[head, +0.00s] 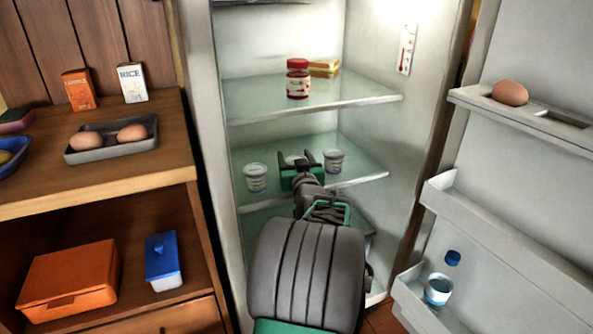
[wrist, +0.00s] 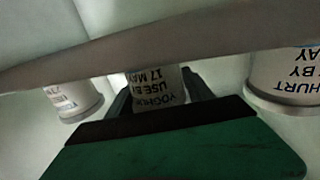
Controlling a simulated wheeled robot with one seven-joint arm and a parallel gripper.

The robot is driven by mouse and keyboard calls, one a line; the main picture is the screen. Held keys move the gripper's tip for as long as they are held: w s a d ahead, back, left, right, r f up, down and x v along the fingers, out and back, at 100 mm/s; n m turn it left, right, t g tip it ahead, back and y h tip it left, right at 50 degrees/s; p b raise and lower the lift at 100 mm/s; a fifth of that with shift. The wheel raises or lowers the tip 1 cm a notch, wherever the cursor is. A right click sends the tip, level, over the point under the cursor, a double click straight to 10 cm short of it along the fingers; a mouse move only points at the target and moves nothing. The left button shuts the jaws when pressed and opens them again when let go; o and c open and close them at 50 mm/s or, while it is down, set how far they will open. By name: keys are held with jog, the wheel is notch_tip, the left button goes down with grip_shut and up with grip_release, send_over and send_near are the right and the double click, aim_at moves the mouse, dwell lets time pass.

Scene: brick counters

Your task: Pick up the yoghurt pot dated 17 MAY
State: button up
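Three white yoghurt pots stand on the middle fridge shelf. The middle pot (head: 294,160) is partly hidden by my gripper (head: 299,158). In the wrist view, which is upside down, this middle pot (wrist: 158,90) shows "YOGHU", "USE B" and "17 MA", partly cut off. The gripper's dark fingers (wrist: 160,95) are open, one on each side of it; I cannot tell whether they touch it. The left pot (head: 256,177) and the right pot (head: 334,160) stand clear of the fingers. In the wrist view, the dates of the two outer pots cannot be fully read.
The upper glass shelf (head: 365,96) holds a red-lidded jar (head: 297,78) and a yellow item (head: 324,68). The open fridge door (head: 520,200) is at right, with an egg and a blue-labelled container. A wooden counter (head: 100,180) with eggs on a tray stands at left.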

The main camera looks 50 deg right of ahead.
jog(key=c, duration=1)
